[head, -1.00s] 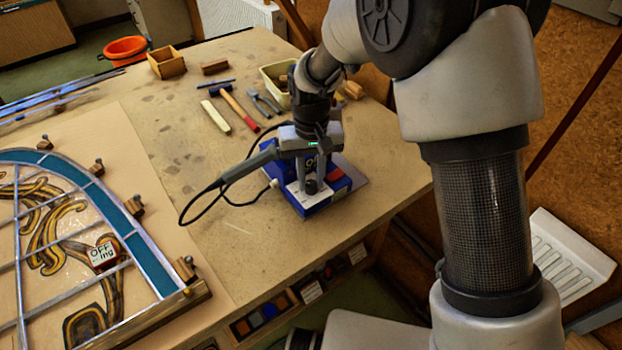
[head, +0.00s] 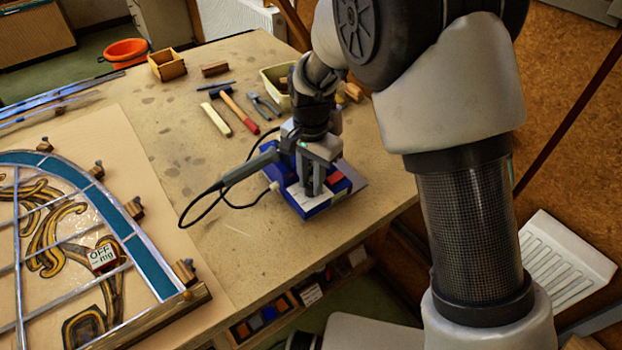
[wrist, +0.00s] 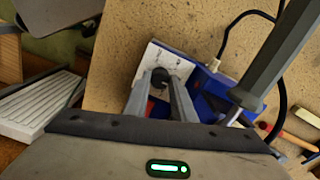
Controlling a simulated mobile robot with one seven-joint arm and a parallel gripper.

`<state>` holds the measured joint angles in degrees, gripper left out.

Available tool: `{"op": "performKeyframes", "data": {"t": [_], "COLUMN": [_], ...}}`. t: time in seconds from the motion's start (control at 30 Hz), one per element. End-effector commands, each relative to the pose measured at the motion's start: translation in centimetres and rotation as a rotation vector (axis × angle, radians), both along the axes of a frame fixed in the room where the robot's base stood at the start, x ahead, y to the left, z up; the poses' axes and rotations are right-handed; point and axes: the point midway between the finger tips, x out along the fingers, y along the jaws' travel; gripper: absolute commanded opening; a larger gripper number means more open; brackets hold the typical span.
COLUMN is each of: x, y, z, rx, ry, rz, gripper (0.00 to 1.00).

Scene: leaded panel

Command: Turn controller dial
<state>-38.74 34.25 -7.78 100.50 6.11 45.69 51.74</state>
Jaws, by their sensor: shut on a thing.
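The controller (head: 312,207) is a blue box with a white top face, near the table's right edge in the head view. In the wrist view its white face (wrist: 150,62) shows several small dark marks around a black dial (wrist: 160,78). My gripper (head: 313,190) points down over the box. Its two fingers are shut on the dial, one on each side of it (wrist: 160,88). In the head view the fingers hide the dial.
A soldering iron (head: 240,171) rests at the box's left, its cable looping on the table. A red-handled hammer (head: 238,112), pliers (head: 264,104) and a tub (head: 277,76) lie behind. The leaded panel (head: 75,240) is at the left. Bare tabletop (head: 180,150) lies between.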

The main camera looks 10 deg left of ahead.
Motion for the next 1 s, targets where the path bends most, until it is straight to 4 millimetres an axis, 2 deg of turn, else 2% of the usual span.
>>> {"op": "performKeyframes", "data": {"t": [0.3,0.73,0.77,0.8,0.87,1.0], "x": [0.08,0.09,0.09,0.08,0.08,0.05], "y": [0.01,0.01,0.01,0.02,0.01,0.0], "z": [0.09,0.08,0.08,0.08,0.07,0.04], "rx": [0.001,0.001,0.001,0.001,0.001,0.0], "ry": [-0.003,-0.003,-0.003,-0.003,-0.002,-0.001], "rz": [-0.078,-0.084,-0.084,-0.084,-0.084,-0.084], "gripper": [0.01,0.01,0.28,0.35,0.42,0.42]}}
